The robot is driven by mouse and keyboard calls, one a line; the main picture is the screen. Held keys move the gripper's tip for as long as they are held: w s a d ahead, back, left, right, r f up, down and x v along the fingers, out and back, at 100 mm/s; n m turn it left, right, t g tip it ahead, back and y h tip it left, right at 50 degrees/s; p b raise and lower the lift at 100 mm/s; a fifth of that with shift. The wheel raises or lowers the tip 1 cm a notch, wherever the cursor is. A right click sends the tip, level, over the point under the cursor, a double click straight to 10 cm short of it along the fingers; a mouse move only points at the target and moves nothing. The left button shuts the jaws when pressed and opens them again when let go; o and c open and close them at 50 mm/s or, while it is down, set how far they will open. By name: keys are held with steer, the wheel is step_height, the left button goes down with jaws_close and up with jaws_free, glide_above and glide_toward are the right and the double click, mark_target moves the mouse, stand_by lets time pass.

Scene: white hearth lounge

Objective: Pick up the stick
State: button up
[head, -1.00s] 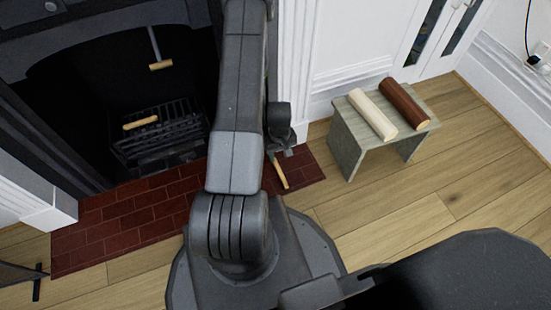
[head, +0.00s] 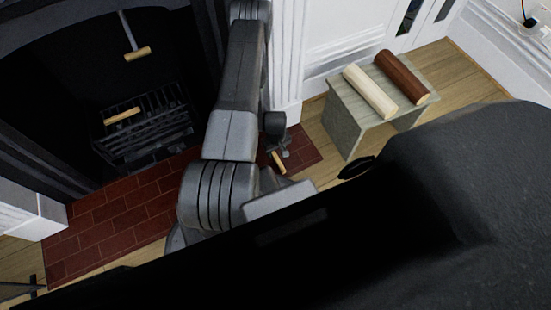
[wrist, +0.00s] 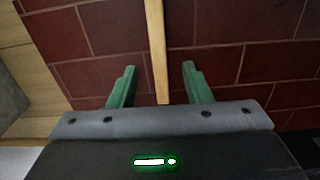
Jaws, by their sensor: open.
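The stick (wrist: 158,40) is a thin, pale wooden rod over the dark red brick hearth. In the wrist view it runs from the top edge down between the two green fingers, with its near end close to the gripper's grey palm. My gripper (wrist: 160,73) is open, with one finger on each side of the stick and a visible gap on both sides. In the head view only a short end of the stick (head: 277,162) shows below my gripper (head: 279,148); the rest is hidden behind the gripper and arm.
The fireplace with a black grate (head: 155,140) is at left; a short wooden piece (head: 122,116) lies on it. A wooden-handled tool (head: 137,53) hangs above. A grey-green stool (head: 345,125) at right bears a cream log (head: 370,92) and a brown log (head: 402,77).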

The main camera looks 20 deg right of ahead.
mark_target(276, 157)
step_height(276, 157, down, 6)
steer(key=b, duration=0.2)
steer(key=shift+w+r+b, duration=0.15)
steer(key=shift+b, duration=0.15)
steer(key=shift+r, duration=0.1)
jaws_close()
